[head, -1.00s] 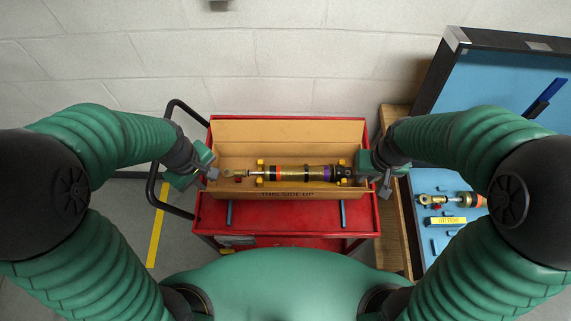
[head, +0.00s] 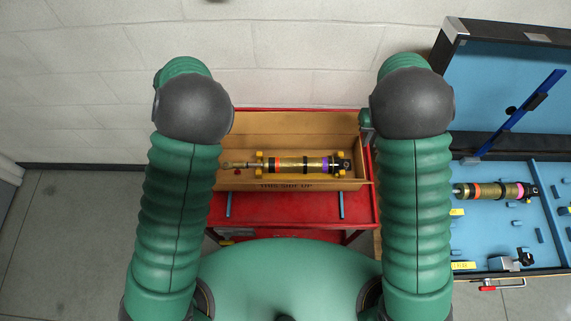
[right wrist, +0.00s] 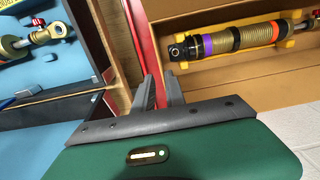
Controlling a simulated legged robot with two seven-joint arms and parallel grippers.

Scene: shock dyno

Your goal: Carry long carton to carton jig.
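The long carton (head: 320,185) is an open tan box with dark lettering on its front wall, resting on the red cart. A gold shock (head: 295,165) with orange, black and purple bands lies inside on yellow supports. Both also show in the right wrist view, the carton (right wrist: 240,88) and the shock (right wrist: 225,40). My right gripper (right wrist: 160,86) is at the carton's right end, its fingers close together by the end wall. Whether they pinch the wall is unclear. In the head view my right arm mostly hides it. My left gripper is hidden behind my left arm. I cannot identify the carton jig.
The red cart (head: 290,207) stands against the block wall. On the right is an open case (head: 550,175) with blue lining, holding another shock (head: 495,190), small blocks and yellow labels. Grey floor (head: 75,240) on the left is clear.

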